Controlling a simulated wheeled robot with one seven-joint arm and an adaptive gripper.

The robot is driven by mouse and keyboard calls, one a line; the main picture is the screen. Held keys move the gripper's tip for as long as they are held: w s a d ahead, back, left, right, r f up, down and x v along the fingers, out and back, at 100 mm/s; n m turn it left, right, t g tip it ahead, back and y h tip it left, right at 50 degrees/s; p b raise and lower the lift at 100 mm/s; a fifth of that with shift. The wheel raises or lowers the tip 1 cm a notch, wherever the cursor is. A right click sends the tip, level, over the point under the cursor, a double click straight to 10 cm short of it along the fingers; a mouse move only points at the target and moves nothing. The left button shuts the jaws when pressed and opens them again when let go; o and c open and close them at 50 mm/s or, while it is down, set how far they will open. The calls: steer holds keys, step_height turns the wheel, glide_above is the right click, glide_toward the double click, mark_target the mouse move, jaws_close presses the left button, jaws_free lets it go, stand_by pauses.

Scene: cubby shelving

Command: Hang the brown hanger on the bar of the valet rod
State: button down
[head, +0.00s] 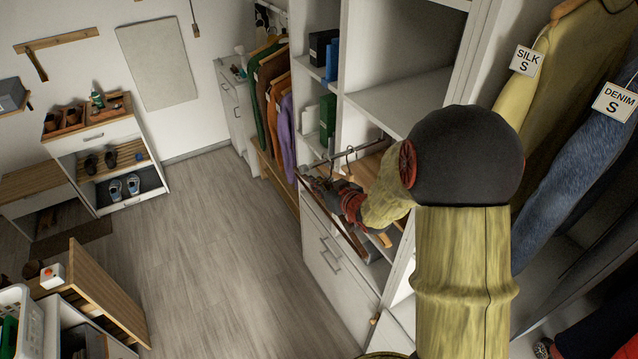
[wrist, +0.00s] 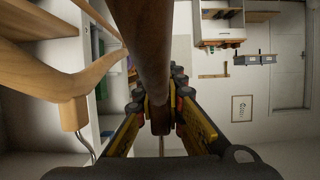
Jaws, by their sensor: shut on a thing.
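My gripper (wrist: 160,108) is shut on the brown hanger (wrist: 150,45), whose dark wooden bar runs between the fingers in the wrist view. In the head view my gripper (head: 342,194) is beside the cubby shelving, and the dark hanger bar (head: 346,236) slants down to the right below it. The valet rod (head: 335,158) is a thin dark bar in front of a shelf opening. A metal hook (head: 350,154) shows at this rod. I cannot tell which hanger it belongs to. A lighter wooden hanger (wrist: 62,82) is close at left in the wrist view. My arm hides part of this area.
White drawers (head: 335,265) stand below the rod. Hanging clothes (head: 275,100) are to the left and a yellow garment (head: 540,90) and a denim one (head: 590,140) to the right. The wood floor (head: 215,240) is open at left.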

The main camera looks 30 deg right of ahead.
steer(key=c, duration=1.9)
jaws_free()
steer(key=shift+o, duration=0.5)
steer(key=shift+s, duration=0.1)
